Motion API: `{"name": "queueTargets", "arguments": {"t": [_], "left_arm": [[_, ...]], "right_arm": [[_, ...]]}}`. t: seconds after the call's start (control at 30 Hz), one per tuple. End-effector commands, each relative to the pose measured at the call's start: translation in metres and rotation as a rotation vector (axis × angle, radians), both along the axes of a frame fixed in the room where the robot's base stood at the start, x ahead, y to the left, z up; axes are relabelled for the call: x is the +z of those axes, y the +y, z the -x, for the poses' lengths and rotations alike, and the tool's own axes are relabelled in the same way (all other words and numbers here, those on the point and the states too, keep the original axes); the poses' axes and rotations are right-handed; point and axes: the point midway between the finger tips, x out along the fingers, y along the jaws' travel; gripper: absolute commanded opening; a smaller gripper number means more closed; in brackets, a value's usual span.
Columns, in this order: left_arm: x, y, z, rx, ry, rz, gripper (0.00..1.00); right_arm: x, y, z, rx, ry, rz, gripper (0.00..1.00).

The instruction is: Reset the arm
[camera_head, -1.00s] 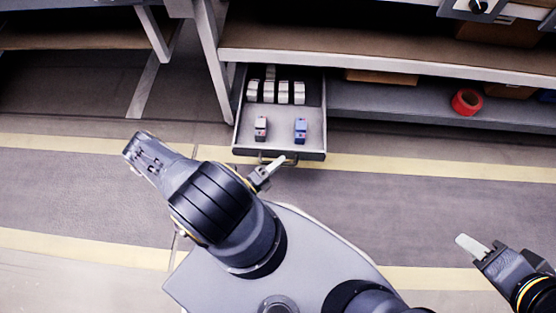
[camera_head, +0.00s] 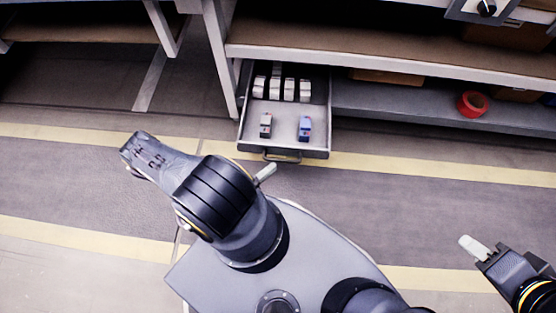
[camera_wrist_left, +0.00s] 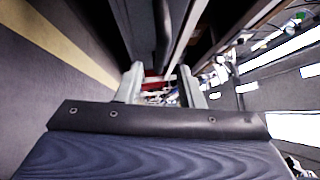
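My left gripper (camera_head: 265,173) shows as a pale fingertip past my black wrist, just below the open drawer (camera_head: 285,148) and apart from its handle (camera_head: 281,157). Most of this gripper is hidden by my own arm in the head view. In the left wrist view its two fingers (camera_wrist_left: 160,84) stand apart with nothing held between them. My right gripper (camera_head: 474,247) is at the lower right over the floor. Only a pale finger end shows there, so its opening cannot be judged.
The pulled-out drawer holds several white boxes (camera_head: 289,90), a small grey block (camera_head: 266,125) and a blue block (camera_head: 304,128). A red roll (camera_head: 472,104) lies on the lower shelf (camera_head: 400,108). The floor between my two grippers is clear.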

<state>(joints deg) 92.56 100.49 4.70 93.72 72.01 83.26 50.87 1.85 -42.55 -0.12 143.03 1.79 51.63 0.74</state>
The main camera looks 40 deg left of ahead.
Motion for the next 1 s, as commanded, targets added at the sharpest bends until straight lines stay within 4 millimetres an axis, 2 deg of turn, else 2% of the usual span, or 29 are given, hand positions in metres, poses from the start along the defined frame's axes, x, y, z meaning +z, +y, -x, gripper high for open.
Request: {"name": "queueTargets", "arguments": {"t": [0.1, 0.2, 0.77, 0.87, 1.0], "left_arm": [[-0.002, 0.004, 0.014, 0.001, 0.001, -0.001, 0.34], [-0.003, 0.005, 0.021, 0.000, 0.000, -0.001, 0.34], [-0.003, 0.005, 0.022, 0.000, -0.001, 0.000, 0.34], [0.004, 0.005, 0.022, 0.000, -0.001, 0.000, 0.34], [0.029, 0.005, 0.022, 0.000, -0.001, 0.000, 0.34]], "right_arm": [[0.002, 0.000, 0.000, 0.000, 0.000, 0.000, 0.36], [0.003, 0.000, 0.000, 0.000, 0.000, 0.000, 0.36], [0.003, 0.000, 0.000, 0.000, 0.000, 0.000, 0.36], [0.009, 0.000, 0.000, 0.000, 0.000, 0.000, 0.36], [0.035, 0.000, 0.000, 0.000, 0.000, 0.000, 0.36]]}}
